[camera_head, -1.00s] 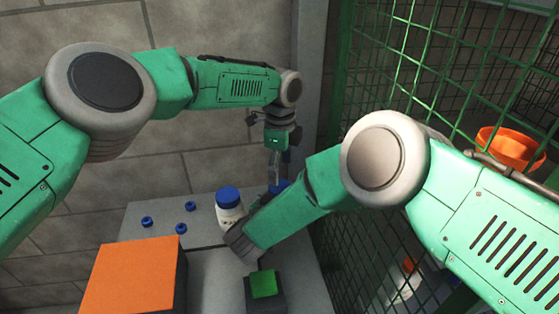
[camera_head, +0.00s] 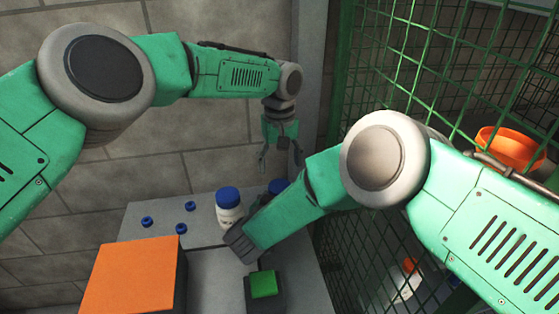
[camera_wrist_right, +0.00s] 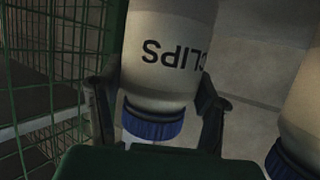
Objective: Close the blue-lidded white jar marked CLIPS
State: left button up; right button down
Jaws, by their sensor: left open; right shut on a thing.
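The white jar marked CLIPS (camera_wrist_right: 168,60) appears upside down in the right wrist view, its blue lid (camera_wrist_right: 153,122) at the jar's end. My right gripper (camera_wrist_right: 155,120) is shut on this jar, one finger on each side. In the head view its blue lid (camera_head: 279,185) shows behind my right forearm, which hides the jar body and right fingers. Whether the lid is fully tight cannot be told. My left gripper (camera_head: 280,161) is open and empty, pointing down just above that lid.
A second white jar with a blue lid (camera_head: 229,207) stands just left of the held jar. An orange-topped box (camera_head: 130,277) and a green button block (camera_head: 264,284) stand nearer. A green mesh fence (camera_head: 370,215) borders the right.

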aim_at(280, 185)
pick_arm(q)
jog(key=n, duration=0.4)
jog(key=shift+r, duration=0.15)
jog(key=n, duration=0.3)
jog(key=shift+r+n, duration=0.1)
jog(key=shift+n, duration=0.2)
notch_tip(280, 185, down, 8)
jog(key=shift+f, duration=0.1)
jog(key=c, duration=1.2)
